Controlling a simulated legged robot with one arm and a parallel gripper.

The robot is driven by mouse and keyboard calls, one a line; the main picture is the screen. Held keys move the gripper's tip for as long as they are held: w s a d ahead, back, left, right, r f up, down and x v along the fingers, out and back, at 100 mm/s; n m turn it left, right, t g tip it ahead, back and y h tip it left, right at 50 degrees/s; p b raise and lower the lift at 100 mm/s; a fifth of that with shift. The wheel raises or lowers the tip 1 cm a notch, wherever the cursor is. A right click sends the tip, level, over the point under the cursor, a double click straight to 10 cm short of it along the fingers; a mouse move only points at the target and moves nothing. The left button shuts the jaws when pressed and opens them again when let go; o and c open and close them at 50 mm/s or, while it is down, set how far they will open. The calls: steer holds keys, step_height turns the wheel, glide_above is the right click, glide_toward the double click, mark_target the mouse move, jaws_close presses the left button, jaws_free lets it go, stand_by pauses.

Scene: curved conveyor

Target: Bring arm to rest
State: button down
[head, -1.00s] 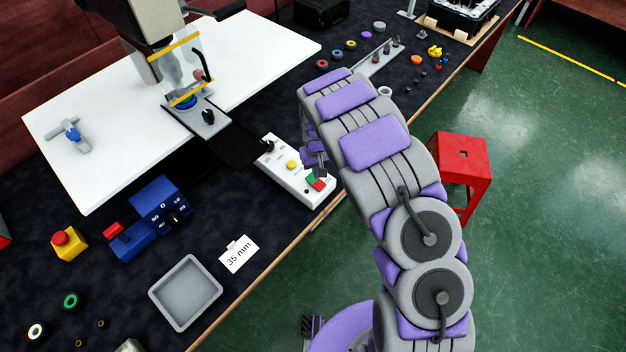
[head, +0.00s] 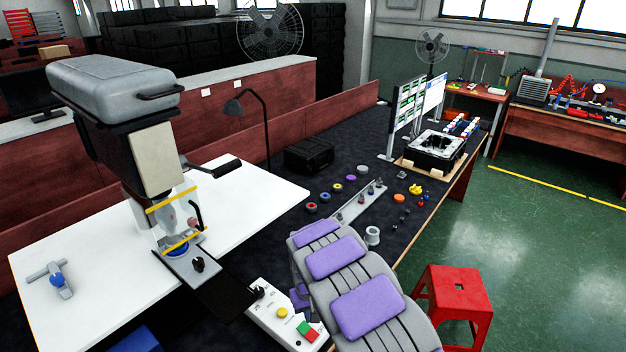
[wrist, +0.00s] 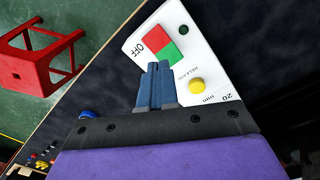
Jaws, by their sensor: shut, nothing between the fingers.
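My gripper (wrist: 156,86) is shut and empty in the wrist view, its two blue fingers together. Its fingertips show in front of the white control box (wrist: 190,60), by the red and green button labelled OFF. I cannot tell the gap between fingertips and box. In the head view my arm (head: 350,285) curves up from the bottom, and its end is mostly hidden behind its own links, beside the same control box (head: 275,312) with its yellow button.
A drill-press-like machine (head: 115,85) stands over a white board (head: 90,290) at left. A red stool (head: 455,295) stands on the green floor right of my arm. Small parts and a black case (head: 309,156) lie on the dark table farther back.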

steer(key=s+d+r+m, duration=0.2)
steer(key=s+d+r, duration=0.4)
steer(key=r, duration=0.4)
steer(key=s+d+r+m, duration=0.1)
steer(key=s+d+r, duration=0.55)
steer(key=r, duration=0.25)
steer(key=s+d+r, duration=0.1)
steer(key=s+r, duration=0.1)
steer(key=s, duration=0.7)
steer(key=s+d+r+m+g, duration=0.1)
steer(key=s+r, duration=0.2)
steer(key=s, duration=0.6)
steer(key=s+d+r, duration=0.1)
steer(key=s+r, duration=0.1)
steer(key=s, duration=0.7)
steer(key=shift+s+d+r+g, duration=0.15)
steer(key=shift+d+r+g, duration=0.25)
